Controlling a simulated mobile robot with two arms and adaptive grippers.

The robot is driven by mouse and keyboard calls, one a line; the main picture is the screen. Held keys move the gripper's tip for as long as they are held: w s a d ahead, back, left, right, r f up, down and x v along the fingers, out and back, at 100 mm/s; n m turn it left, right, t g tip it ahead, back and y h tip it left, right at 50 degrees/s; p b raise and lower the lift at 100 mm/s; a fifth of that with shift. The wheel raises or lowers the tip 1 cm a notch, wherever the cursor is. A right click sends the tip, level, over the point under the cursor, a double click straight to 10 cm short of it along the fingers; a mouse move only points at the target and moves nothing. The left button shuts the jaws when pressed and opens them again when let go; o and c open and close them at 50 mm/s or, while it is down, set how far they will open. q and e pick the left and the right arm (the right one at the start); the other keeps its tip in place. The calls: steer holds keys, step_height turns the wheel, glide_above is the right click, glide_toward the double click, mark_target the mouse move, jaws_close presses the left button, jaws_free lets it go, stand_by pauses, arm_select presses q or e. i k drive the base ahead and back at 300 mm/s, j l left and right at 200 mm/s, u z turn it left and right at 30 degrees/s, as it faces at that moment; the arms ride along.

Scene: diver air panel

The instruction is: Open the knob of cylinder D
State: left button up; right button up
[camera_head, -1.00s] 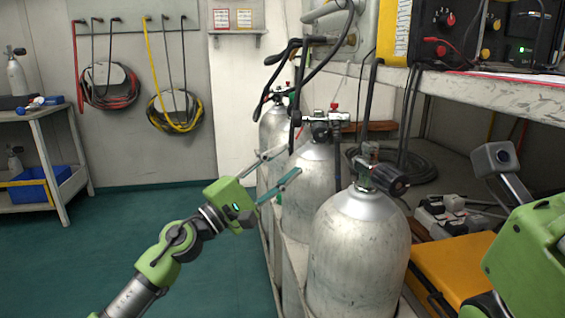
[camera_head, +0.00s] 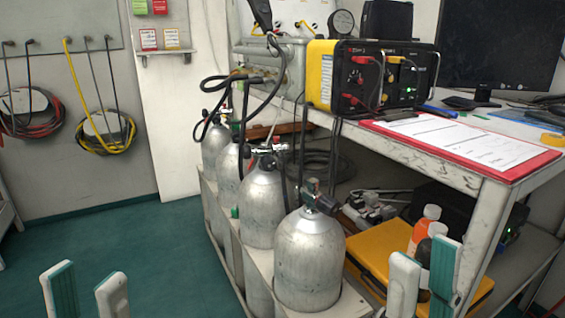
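Several silver-grey cylinders stand upright in a row beside the bench. The nearest cylinder (camera_head: 308,262) has a valve with a black knob (camera_head: 327,204) on its right side; no hose shows on this valve. The cylinder behind it (camera_head: 262,208) and those further back (camera_head: 228,168) have hoses at their valves. I cannot read any letter, so I cannot tell which is D. My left gripper (camera_head: 86,292) is open and empty at the lower left, well apart from the cylinders. My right gripper (camera_head: 424,278) is open and empty at the lower right, to the right of the nearest cylinder.
A white bench (camera_head: 470,178) holds a yellow-black control box (camera_head: 370,80) and a red clipboard (camera_head: 455,140). Under it are an orange case (camera_head: 375,255) and bottles (camera_head: 425,228). Black hoses hang over the rear cylinders. The green floor (camera_head: 120,245) at left is clear.

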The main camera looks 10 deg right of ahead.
mark_target(267, 161)
steer(key=i+j+z, duration=0.1)
steer(key=z, duration=0.4)
steer(key=j+z, duration=0.2)
steer(key=z, duration=0.3)
steer(key=i+j+z, duration=0.1)
steer(key=z, duration=0.4)
steer(key=j+z, duration=0.3)
steer(key=z, duration=0.2)
steer(key=j+z, duration=0.15)
steer(key=j, duration=0.25)
steer(key=k+j+z, duration=0.1)
steer(key=j, duration=0.35)
steer(key=k+j+z, duration=0.15)
steer(key=j, duration=0.25)
steer(key=j+z, duration=0.15)
steer(key=j, duration=0.25)
steer(key=k+j+z, duration=0.1)
steer(key=j, duration=0.25)
steer(key=k+j+z, duration=0.15)
steer(key=j, duration=0.25)
steer(key=k+j, duration=0.2)
steer(key=j, duration=0.15)
